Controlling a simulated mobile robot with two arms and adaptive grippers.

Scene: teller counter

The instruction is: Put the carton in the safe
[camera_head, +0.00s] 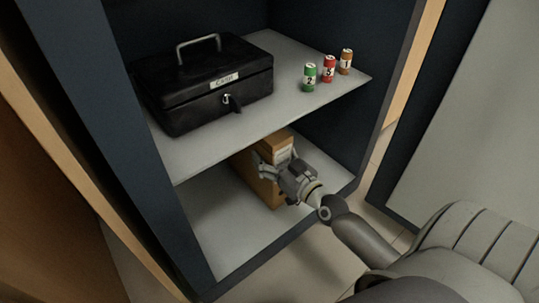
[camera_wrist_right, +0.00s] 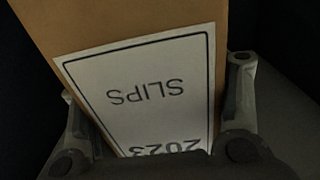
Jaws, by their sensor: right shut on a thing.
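The carton (camera_head: 268,186) is a brown box in the lower compartment of the open safe (camera_head: 205,240), under the shelf and partly hidden by the shelf and my gripper. In the right wrist view the carton (camera_wrist_right: 200,22) fills the middle, with a white label reading "SLIPS" and "2023" upside down. My right gripper (camera_head: 277,166) reaches in from the right and is shut on the carton, with a finger on each side of it. I cannot tell whether the carton's underside touches the compartment floor. My left gripper is not in view.
The safe door (camera_head: 455,110) stands open at right. The compartment floor left of the carton is clear.

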